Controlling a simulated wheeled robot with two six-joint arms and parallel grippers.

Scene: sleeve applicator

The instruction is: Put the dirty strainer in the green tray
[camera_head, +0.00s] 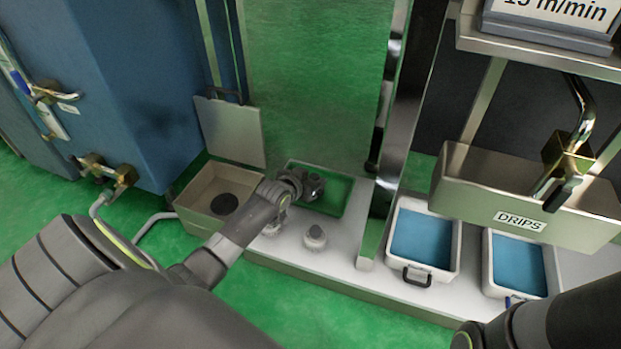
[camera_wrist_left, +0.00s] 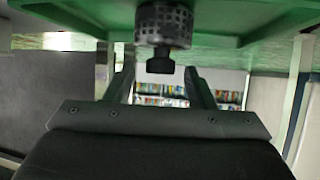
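The green tray (camera_head: 334,193) lies on the white bench behind my left gripper. A dark strainer (camera_head: 314,186) shows over the tray, just beyond the gripper. In the left wrist view the strainer (camera_wrist_left: 163,25) is a dark perforated cylinder with a black knob, against the green tray (camera_wrist_left: 85,18). My left gripper (camera_head: 296,184) is open; in the left wrist view its fingers (camera_wrist_left: 160,75) stand either side of the knob with gaps. Whether the strainer rests fully on the tray floor is unclear. My right gripper (camera_head: 468,336) is barely visible at the bottom right edge.
A lighter strainer (camera_head: 315,237) stands on the bench in front of the tray. A beige open box (camera_head: 190,213) with a dark round opening is at left, its lid raised. Two white containers (camera_head: 455,245) of blue liquid and a DRIPS trough (camera_head: 480,194) are at right.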

